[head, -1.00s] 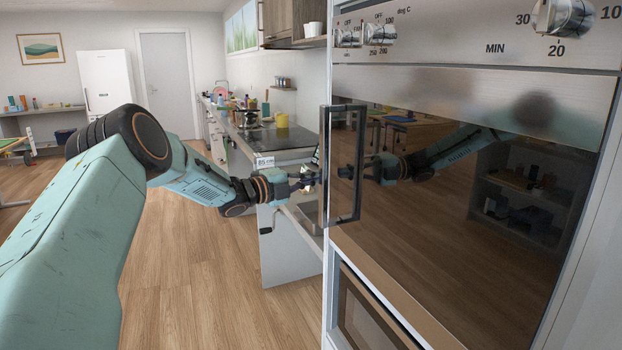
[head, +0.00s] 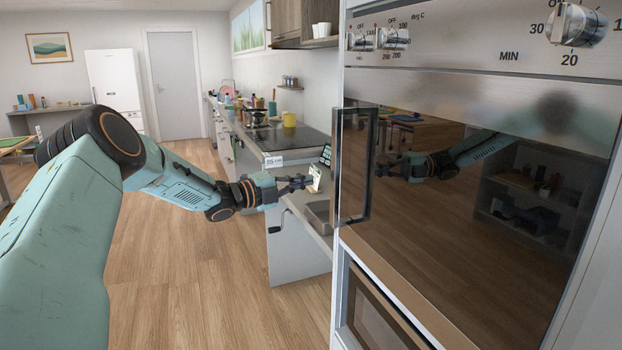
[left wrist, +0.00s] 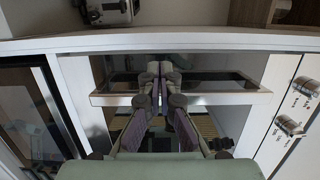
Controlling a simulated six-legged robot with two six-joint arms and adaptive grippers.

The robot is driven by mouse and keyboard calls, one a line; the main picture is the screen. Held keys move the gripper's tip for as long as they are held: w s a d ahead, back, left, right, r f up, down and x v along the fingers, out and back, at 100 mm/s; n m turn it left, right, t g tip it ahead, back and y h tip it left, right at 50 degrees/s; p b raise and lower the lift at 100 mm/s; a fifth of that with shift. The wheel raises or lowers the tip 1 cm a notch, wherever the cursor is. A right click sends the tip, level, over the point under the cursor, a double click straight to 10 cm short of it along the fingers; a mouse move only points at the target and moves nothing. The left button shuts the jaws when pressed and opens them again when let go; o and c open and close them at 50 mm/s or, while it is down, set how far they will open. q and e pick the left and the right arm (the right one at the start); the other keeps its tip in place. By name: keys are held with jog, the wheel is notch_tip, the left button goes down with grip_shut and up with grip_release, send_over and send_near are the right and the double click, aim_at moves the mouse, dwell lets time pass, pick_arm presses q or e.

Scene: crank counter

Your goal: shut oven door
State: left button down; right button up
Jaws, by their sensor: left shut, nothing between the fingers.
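The oven door (head: 470,210) is a dark glass panel filling the right of the head view. It looks flush with its surround, and I see no gap along its edges. Its upright bar handle (head: 338,168) stands out on the door's left side. In the left wrist view the handle (left wrist: 230,98) runs across behind the fingers. My left gripper (head: 306,183) is shut and empty, left of the handle and apart from it in the head view. Its closed fingers (left wrist: 157,72) point toward the door in the left wrist view. My right gripper is not in view.
The steel control panel (head: 500,30) with knobs is above the door. A lower appliance (head: 385,315) is below it. A counter (head: 275,150) with a hob and a yellow pot (head: 289,120) lies behind my left gripper. The wooden floor (head: 215,275) to the left is clear.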

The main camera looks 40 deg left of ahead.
pick_arm(q)
jog(key=shift+a+p+v, duration=0.25)
jog(key=shift+p+v, duration=0.3)
jog(key=shift+v, duration=0.85)
jog(key=shift+a+p+v, duration=0.3)
jog(key=shift+p+v, duration=0.2)
jog(key=shift+v, duration=0.9)
jog(key=shift+w+d, duration=0.1)
jog(key=shift+w, duration=0.15)
